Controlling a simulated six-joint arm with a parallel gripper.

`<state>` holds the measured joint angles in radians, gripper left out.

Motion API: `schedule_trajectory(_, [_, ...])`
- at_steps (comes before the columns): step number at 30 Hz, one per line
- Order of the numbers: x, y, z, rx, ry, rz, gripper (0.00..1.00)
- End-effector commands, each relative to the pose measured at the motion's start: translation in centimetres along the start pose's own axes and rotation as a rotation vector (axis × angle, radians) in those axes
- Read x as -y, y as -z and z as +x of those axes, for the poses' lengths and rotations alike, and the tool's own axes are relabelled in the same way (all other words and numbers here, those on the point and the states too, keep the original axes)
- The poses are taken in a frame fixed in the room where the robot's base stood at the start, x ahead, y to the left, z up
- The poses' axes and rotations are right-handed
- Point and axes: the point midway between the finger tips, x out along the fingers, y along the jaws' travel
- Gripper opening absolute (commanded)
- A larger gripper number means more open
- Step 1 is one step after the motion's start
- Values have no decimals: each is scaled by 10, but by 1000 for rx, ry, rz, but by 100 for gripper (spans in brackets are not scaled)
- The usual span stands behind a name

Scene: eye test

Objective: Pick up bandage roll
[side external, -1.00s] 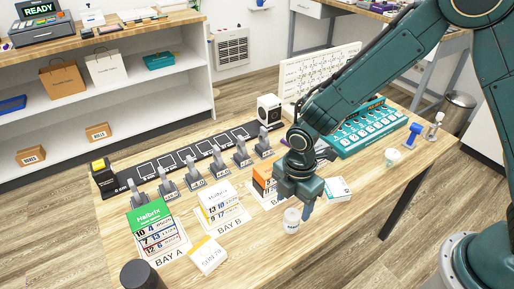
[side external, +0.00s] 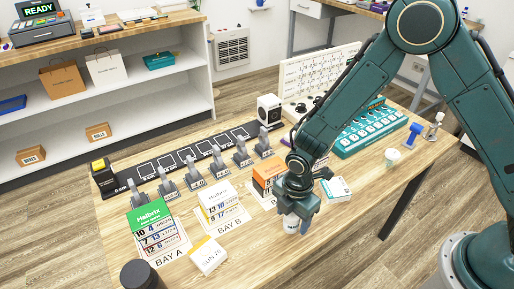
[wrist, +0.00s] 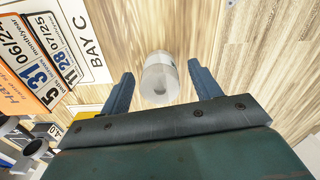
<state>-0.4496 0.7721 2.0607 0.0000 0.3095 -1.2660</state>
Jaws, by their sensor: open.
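The bandage roll appears to be a small white cylinder (side external: 291,226) standing on the wooden table, in front of the orange box at BAY C. My gripper (side external: 297,220) is just above it and hides its upper part in the side view. In the wrist view the white roll (wrist: 160,80) sits between the lines of my two fingers, near their tips. My gripper (wrist: 160,75) is open, with a gap on each side of the roll and nothing held. I cannot tell how far down the fingers reach beside it.
An orange box (side external: 264,175) stands close behind my gripper. A white box (side external: 208,256) lies to the left, and a white-and-teal box (side external: 337,189) lies to the right. A dark cylinder (side external: 139,275) stands at the front left. The table front right of the roll is clear.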

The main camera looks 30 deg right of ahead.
Motion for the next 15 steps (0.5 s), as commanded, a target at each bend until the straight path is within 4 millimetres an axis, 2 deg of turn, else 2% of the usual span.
schedule_trajectory(6, [0,0,15,0,-1,0,63])
schedule_trajectory(15, [0,0,16,0,-1,0,63])
